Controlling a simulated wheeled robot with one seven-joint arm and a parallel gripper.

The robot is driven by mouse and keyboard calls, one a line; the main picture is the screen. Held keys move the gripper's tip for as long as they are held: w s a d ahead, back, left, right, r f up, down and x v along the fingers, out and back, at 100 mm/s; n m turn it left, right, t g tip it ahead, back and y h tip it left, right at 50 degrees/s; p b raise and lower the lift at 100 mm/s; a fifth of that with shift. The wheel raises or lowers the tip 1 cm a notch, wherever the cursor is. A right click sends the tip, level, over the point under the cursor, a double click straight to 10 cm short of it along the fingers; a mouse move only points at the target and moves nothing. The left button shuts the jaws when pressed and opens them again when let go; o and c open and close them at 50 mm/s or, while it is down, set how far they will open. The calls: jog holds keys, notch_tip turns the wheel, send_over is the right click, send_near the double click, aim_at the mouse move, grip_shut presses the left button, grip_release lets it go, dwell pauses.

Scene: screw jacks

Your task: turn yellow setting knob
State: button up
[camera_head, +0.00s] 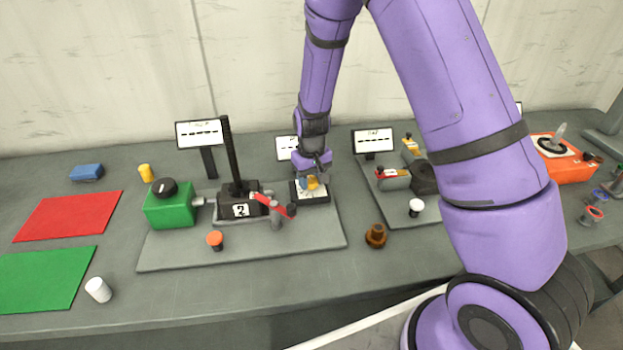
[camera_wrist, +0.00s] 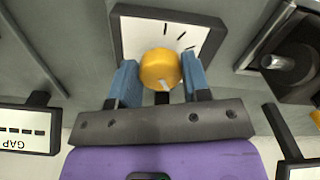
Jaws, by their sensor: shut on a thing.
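The yellow setting knob (camera_wrist: 161,69) is a round knob with a pale pointer mark, standing on a white dial plate (camera_wrist: 205,34) with black tick marks and a dark frame. My gripper (camera_wrist: 160,82) has its two blue fingers on either side of the knob, shut on it. In the head view the knob (camera_head: 312,182) is partly hidden by my gripper (camera_head: 311,175), which points down at the dial box (camera_head: 311,197) at the right back of the grey base plate (camera_head: 180,252).
On the same plate stand a green block (camera_head: 170,211), a black upright lever (camera_head: 232,155), a red lever (camera_head: 272,206) and an orange button (camera_head: 215,240). Small display screens stand behind. A brown knob (camera_head: 376,236) stands right of the plate. A second jack station lies farther right.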

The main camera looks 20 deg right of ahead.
aim_at(311, 180)
dwell(0.4)
jog(key=o, duration=0.9)
jog(key=shift+r, duration=0.1)
notch_tip(311, 180, up, 11)
jog(key=shift+f, duration=0.15)
